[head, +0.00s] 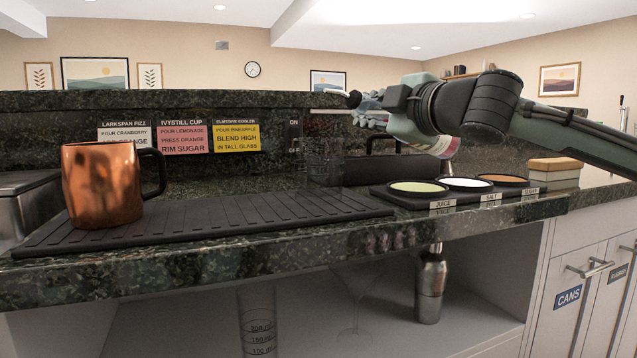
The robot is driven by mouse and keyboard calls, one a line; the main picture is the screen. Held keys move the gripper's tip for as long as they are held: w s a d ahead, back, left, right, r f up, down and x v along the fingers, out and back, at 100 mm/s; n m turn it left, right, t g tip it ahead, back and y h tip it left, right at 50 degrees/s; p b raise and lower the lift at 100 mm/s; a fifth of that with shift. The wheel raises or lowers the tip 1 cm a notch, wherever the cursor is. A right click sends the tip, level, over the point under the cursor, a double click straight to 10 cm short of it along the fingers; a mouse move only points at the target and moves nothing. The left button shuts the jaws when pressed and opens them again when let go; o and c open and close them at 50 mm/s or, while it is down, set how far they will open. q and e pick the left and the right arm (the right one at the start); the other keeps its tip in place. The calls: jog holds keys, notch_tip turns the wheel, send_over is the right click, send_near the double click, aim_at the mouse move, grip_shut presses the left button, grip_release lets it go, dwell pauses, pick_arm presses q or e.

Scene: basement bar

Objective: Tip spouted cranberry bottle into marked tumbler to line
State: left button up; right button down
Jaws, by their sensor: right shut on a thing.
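My right gripper (372,108) reaches in from the right above the counter. It is shut on the cranberry bottle, which lies tilted nearly on its side. Part of the bottle (438,147), pale with a red edge, shows below my wrist; the rest is mostly hidden by the gripper and arm. Its dark spout end seems to point left. A clear tumbler (325,165) stands faintly visible on the black bar mat (220,222), below and left of the gripper. Its line cannot be made out. My left gripper is out of view.
A copper mug (103,185) stands on the mat's left end. A rimming tray (462,203) with three round dishes lies right of the mat, near a lidded box (554,172). Recipe cards (182,138) line the back ledge. A graduated glass (257,322) and shaker (430,285) stand below.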

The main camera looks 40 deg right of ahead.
jog(key=shift+d+f+n+b, duration=0.15)
jog(key=shift+f+n+b, duration=0.25)
jog(key=shift+f, duration=0.3)
jog(key=shift+n+p, duration=0.35)
jog(key=shift+n, duration=0.75)
jog(key=shift+n+p, duration=0.3)
jog(key=shift+p, duration=0.1)
dwell(3.0)
dwell(1.2)
